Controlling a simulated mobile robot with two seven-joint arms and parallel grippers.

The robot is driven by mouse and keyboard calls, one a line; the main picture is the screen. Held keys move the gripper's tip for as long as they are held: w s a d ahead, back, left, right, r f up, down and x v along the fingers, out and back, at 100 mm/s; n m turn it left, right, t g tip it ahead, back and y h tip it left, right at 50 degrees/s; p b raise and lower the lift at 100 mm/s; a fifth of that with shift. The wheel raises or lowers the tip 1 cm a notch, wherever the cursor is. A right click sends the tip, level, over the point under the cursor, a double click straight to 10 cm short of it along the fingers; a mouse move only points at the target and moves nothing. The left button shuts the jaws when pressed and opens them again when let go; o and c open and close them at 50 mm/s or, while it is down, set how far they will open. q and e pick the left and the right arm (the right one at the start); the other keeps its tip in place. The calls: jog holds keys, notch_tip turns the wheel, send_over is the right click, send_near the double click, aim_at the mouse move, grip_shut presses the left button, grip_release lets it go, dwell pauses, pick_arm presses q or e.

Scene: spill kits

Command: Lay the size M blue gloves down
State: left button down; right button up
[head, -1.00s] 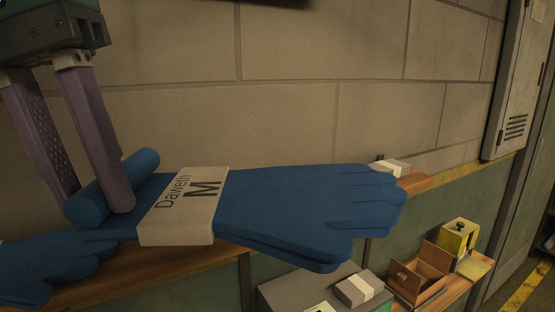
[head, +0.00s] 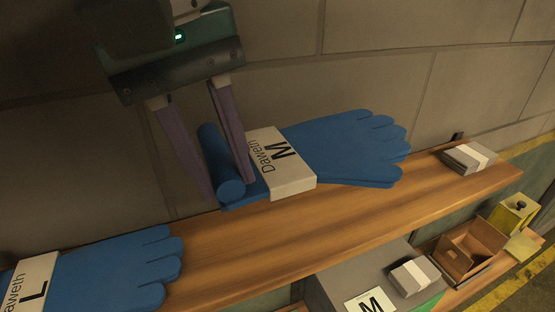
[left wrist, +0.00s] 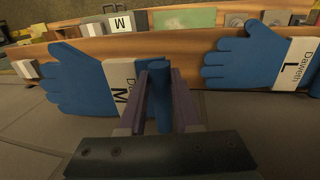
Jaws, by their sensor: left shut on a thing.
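The size M blue gloves (head: 345,148) have a white band marked "Daweth M" and a rolled blue cuff. They are at the wooden shelf (head: 370,222) against the wall, fingers pointing right; I cannot tell whether they touch the wood. My left gripper (head: 228,190) is shut on the rolled cuff, one finger on each side. In the left wrist view the M gloves (left wrist: 75,80) extend left from my left gripper (left wrist: 160,85). My right gripper is not in view.
Size L blue gloves (head: 120,268) lie on the shelf at the left. A grey banded bundle (head: 468,157) is at its right end. Below are a grey box with an M label (head: 370,302), another banded bundle (head: 414,275), an open brown box (head: 468,250) and a yellow box (head: 513,213).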

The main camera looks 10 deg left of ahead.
pick_arm(q)
notch_tip(320, 180, down, 11)
jog(key=shift+f+p, duration=0.1)
jog(key=shift+p, duration=0.85)
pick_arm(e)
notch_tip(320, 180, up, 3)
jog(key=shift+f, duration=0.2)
pick_arm(q)
jog(key=shift+f, duration=0.1)
jog(key=c, duration=0.6)
grip_release()
notch_tip(320, 180, up, 12)
jog(key=s+a+b, duration=0.1)
jog(key=a+b, duration=0.1)
jog(key=s+d+f+m+t+h, duration=0.1)
jog(key=s+d+f+m+h, duration=0.1)
jog(key=s+d+f+m, duration=0.35)
jog(key=s+a+f+m+t+y, duration=0.1)
jog(key=s+a+f+m+y, duration=0.2)
jog(key=s+a+f, duration=0.3)
jog(key=s+a, duration=0.3)
jog(key=a, duration=0.2)
jog(key=shift+s+a+y, duration=0.3)
jog(key=shift+s+a, duration=0.05)
jog(key=shift+s, duration=0.05)
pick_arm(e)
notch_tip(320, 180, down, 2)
